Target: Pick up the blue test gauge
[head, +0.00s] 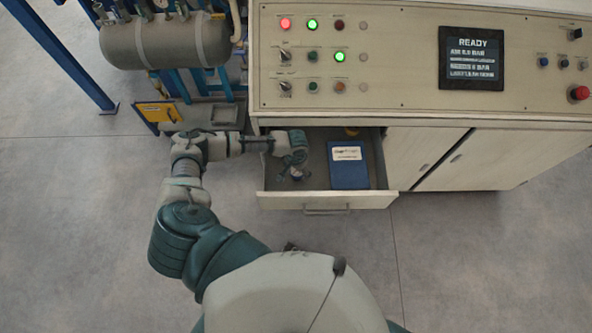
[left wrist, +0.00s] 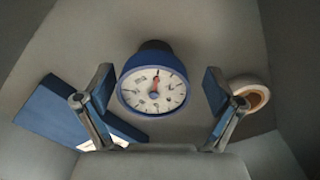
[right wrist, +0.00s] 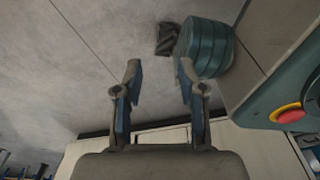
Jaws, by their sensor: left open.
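The blue test gauge (left wrist: 153,92) has a blue rim, a white dial and a red needle. It lies in the open drawer (head: 328,203), and only a small part of the gauge (head: 296,174) shows beside my gripper in the head view. My left gripper (left wrist: 158,76) is open over the drawer. In the left wrist view its two fingers stand on either side of the gauge, with gaps to both sides of it. My right gripper (right wrist: 158,72) is open and empty, away from the drawer, and does not show in the head view.
A blue booklet (head: 348,170) lies right of the gauge in the drawer. A tape roll (left wrist: 252,94) lies near the drawer wall. The control panel (head: 400,95) overhangs the drawer's back. Closed cabinet doors (head: 425,160) are to the right. The floor in front is clear.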

